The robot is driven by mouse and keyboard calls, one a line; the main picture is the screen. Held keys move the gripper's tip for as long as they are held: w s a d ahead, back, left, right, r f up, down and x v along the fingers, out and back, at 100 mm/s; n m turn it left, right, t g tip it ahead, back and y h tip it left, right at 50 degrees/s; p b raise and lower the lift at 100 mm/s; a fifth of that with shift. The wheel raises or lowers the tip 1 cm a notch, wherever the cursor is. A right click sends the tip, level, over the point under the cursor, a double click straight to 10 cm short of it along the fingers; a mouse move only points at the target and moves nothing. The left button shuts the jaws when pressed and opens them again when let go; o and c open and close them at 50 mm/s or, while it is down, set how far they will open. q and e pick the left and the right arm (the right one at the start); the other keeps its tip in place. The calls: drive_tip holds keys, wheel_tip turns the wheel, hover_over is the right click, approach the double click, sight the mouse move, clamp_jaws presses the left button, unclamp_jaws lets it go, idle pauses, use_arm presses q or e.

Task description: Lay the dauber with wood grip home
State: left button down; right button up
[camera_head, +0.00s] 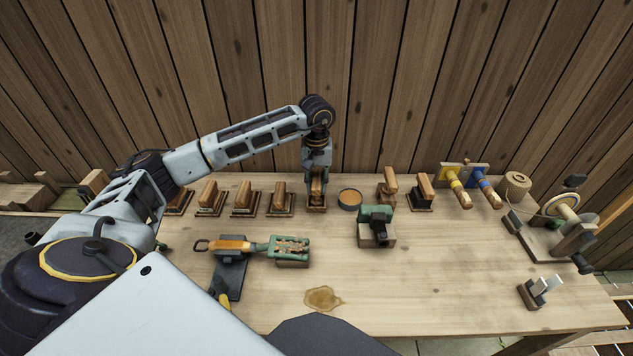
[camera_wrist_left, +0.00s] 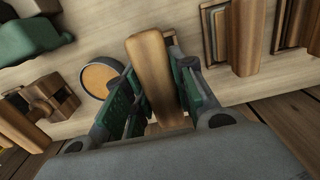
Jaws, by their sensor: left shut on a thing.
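My left gripper (camera_head: 317,178) points down at the back of the bench, with its fingers shut on the wood grip of a dauber (camera_wrist_left: 150,62). In the wrist view the brown grip sticks out from between the green-padded fingers (camera_wrist_left: 152,95). In the head view the dauber sits right at a small wooden base (camera_head: 316,208) in the back row. The fingers cover much of the dauber. I cannot tell whether it rests on that base or hangs just above it. My right gripper is not in view.
Several wood-gripped pieces on bases (camera_head: 245,200) stand left of the gripper. A round tin (camera_head: 350,199) and two more pieces (camera_head: 424,190) stand right. A green device (camera_head: 376,215) and an orange-handled tool (camera_head: 232,245) lie nearer. The front bench (camera_head: 430,290) is mostly clear, with a stain.

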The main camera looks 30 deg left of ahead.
use_arm(q)
drive_tip(key=c, duration=1.1)
unclamp_jaws()
wheel_tip(320, 180, up, 12)
idle(0.5)
